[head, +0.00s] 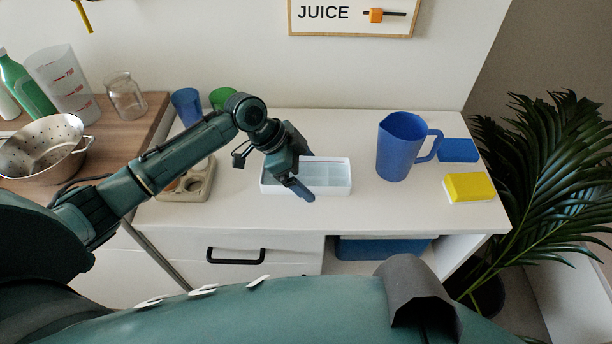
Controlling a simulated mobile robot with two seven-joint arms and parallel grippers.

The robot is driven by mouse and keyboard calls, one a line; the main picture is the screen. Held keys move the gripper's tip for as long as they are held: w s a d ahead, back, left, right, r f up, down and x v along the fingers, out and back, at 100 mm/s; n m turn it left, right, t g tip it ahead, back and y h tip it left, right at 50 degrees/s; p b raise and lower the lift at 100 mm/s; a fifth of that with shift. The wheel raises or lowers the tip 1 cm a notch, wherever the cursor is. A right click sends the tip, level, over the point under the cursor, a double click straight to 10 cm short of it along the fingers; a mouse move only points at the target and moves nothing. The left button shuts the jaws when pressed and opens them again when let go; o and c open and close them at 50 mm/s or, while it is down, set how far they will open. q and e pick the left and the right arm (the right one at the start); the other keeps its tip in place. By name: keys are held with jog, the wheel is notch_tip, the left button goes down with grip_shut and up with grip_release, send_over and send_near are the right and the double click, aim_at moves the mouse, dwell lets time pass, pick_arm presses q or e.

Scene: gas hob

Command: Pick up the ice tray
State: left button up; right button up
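The ice tray (335,188) is a white rectangular tray with pale blue compartments. It lies flat on the white counter in the middle of the head view. My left gripper (298,189) reaches in from the left, and its fingers are over the left part of the tray, hiding some of it. I cannot tell whether the fingers touch the tray or how far apart they are. My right gripper is not in view.
A blue pitcher (400,148) stands right of the tray, with a yellow sponge (469,187) and blue block (458,150) beyond. A beige holder (198,184) and blue cup (186,107) stand left. A colander (42,150) is far left. The counter before the pitcher is clear.

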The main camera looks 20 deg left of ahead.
pick_arm(q)
jog(key=c, duration=1)
